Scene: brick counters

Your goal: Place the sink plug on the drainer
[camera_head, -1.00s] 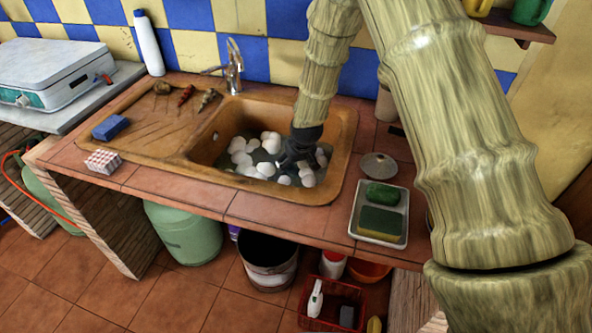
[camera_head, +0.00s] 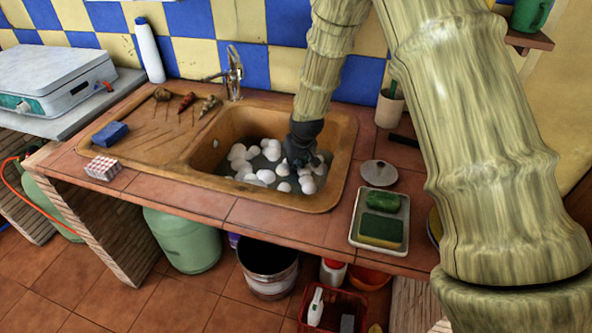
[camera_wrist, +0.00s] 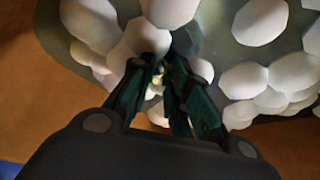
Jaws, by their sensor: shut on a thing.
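My gripper (camera_head: 303,162) reaches down into the right part of the brown sink basin (camera_head: 228,132), among white foam-like lumps. In the wrist view my gripper (camera_wrist: 160,66) has its fingers drawn together on a small pale, yellowish piece (camera_wrist: 157,82), which I take to be part of the sink plug. The rest of the plug is hidden by the fingers and white lumps. The drainer (camera_head: 150,136) is the grooved brown surface left of the basin.
The tap (camera_head: 234,72) stands behind the basin. A tray with sponges (camera_head: 381,222) and a round lid (camera_head: 379,173) are right of the sink. The drainer's middle is clear.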

